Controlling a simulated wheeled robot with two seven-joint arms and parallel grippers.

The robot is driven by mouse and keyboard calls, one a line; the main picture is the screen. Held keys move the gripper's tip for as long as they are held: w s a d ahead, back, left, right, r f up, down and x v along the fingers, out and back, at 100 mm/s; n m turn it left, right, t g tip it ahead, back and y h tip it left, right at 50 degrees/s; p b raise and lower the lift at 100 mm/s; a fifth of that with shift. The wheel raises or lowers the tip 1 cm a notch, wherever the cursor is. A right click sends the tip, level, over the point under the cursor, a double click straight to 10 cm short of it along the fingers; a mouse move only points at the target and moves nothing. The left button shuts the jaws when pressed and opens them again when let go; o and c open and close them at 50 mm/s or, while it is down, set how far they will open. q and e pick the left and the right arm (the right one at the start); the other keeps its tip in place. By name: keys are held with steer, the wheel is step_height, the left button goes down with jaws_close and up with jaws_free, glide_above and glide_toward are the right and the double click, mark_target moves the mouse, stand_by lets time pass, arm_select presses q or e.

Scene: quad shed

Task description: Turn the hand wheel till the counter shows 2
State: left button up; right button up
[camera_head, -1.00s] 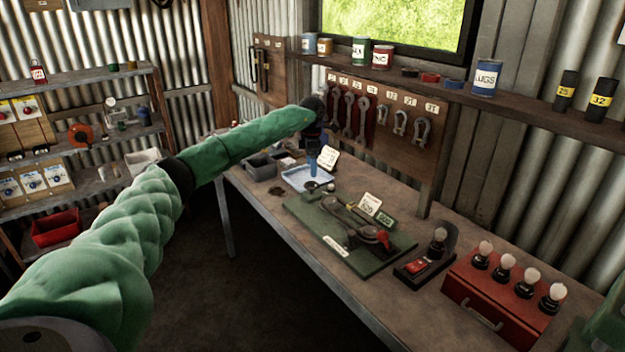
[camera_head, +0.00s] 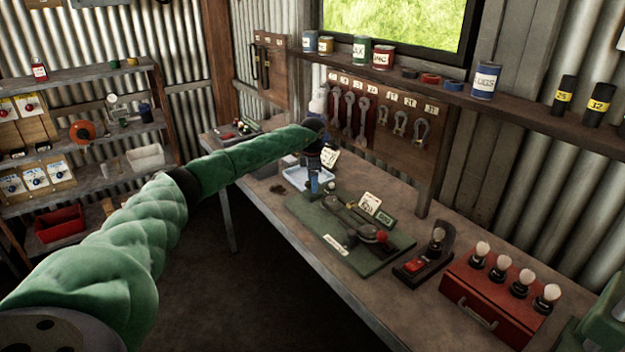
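A green board (camera_head: 365,262) lies on the bench and carries a dark mechanism with a long bar and a red knob (camera_head: 381,237). I cannot clearly tell which part is the hand wheel. A small dark green display (camera_head: 384,219), possibly the counter, stands behind the bar beside a white card (camera_head: 370,204); its digits are too small to read. My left gripper (camera_head: 316,183) has blue tips and points down near the far left corner of the board, apart from the red knob. Its opening is unclear. My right gripper is out of view.
A pale tray (camera_head: 296,177) lies behind my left gripper. Wrenches hang on a wall panel (camera_head: 385,100). The bench's front left stretch is clear.

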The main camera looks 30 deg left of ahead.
arm_select(q)
steer(key=c, duration=0.9)
steer(key=shift+o, duration=0.2)
steer(key=shift+n+b, duration=0.35)
steer(key=shift+n, duration=0.05)
steer(key=n+b, duration=0.4)
steer(key=n, duration=0.3)
steer(key=n+b, duration=0.1)
steer(key=n, duration=0.4)
steer(key=shift+a+n, duration=0.1)
steer(key=shift+n, duration=0.3)
steer(key=shift+n+b, duration=0.5)
steer(key=shift+n, duration=0.7)
steer(key=shift+r+n, duration=0.1)
steer(key=shift+n, duration=1.2)
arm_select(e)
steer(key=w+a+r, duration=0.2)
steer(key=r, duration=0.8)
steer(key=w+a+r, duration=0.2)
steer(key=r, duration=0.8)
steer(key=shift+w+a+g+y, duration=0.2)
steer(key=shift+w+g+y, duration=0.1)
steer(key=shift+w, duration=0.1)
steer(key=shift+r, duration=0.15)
